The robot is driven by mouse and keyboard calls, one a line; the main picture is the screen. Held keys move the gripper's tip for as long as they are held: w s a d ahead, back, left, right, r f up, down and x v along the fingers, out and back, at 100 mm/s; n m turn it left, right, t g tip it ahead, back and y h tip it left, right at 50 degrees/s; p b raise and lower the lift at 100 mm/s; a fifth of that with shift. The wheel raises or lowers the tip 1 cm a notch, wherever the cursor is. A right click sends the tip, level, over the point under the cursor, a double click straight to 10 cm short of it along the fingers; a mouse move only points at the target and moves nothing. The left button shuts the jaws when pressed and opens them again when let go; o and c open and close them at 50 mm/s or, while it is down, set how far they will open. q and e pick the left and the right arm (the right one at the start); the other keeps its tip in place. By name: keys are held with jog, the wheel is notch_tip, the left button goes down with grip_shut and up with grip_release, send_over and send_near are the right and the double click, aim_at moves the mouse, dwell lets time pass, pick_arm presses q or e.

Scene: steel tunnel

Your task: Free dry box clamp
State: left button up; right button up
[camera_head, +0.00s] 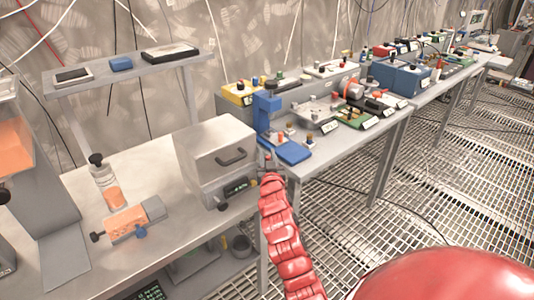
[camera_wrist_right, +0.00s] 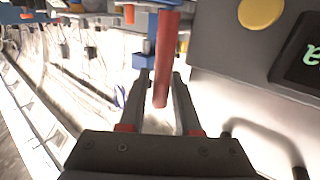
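The dry box is a grey metal box (camera_head: 215,155) with a black handle and a small display, on the near bench. It also shows at the right of the right wrist view (camera_wrist_right: 225,50). A red rod (camera_wrist_right: 165,50), which looks like the clamp lever, stands upright in the wrist view. My right gripper (camera_wrist_right: 161,75) is open around the rod's lower end, with a thin gap on the left side; contact on the right is unclear. In the head view my right gripper (camera_head: 268,165) is small at the box's right side, where the clamp is hard to see. My left gripper is out of view.
An orange and grey device (camera_head: 135,220) and a glass bottle (camera_head: 108,187) stand left of the box. A second bench (camera_head: 310,165) with a blue stand (camera_head: 270,112) and several tools is close on the right. Grating floor (camera_head: 370,220) is open beyond.

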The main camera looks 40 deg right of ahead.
jog(key=shift+w+d, duration=0.2)
jog(key=shift+w, duration=0.25)
grip_shut()
dwell(1.2)
